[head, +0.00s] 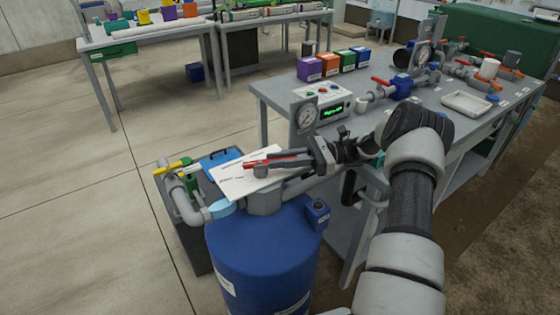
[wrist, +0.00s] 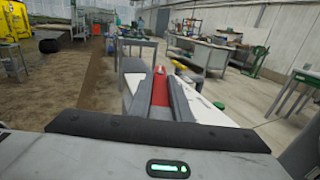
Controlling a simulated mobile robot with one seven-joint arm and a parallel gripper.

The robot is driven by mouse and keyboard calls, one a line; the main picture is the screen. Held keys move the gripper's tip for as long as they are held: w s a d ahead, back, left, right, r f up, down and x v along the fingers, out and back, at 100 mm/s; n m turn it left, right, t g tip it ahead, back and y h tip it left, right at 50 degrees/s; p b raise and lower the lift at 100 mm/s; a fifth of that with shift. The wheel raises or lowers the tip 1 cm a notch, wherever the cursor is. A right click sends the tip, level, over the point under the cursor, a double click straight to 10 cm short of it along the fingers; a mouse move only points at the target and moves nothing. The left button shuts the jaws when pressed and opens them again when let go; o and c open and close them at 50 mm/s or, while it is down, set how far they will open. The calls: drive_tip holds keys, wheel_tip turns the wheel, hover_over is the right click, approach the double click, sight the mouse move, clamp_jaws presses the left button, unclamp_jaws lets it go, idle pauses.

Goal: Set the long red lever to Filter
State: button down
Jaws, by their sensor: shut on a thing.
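The long red lever (head: 258,164) sits above the valve head on top of the blue tank (head: 262,250). A white label plate (head: 236,184) lies under and beside it; its lettering is too small to read. My gripper (head: 287,160) reaches in from the right and is shut on the lever. In the wrist view the red lever (wrist: 159,88) lies lengthwise between the two grey fingers. The white plate shows beside the fingers in the wrist view (wrist: 205,112). The fingers hide part of the lever, so which mark it points to cannot be told.
A pressure gauge (head: 306,117) stands just behind my gripper. Grey pipework with a yellow handle (head: 180,166) and a blue clipboard (head: 220,158) are left of the tank. The workbench (head: 440,130) with red-handled valves is at right. Open floor lies to the left.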

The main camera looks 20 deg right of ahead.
drive_tip(key=shift+f, duration=0.1)
idle(0.5)
drive_tip(key=c, duration=1.6)
unclamp_jaws()
drive_tip(key=shift+c, duration=0.2)
wheel_tip(320, 180, up, 10)
drive_tip(key=shift+r+p, duration=0.1)
drive_tip(key=shift+p, duration=1.1)
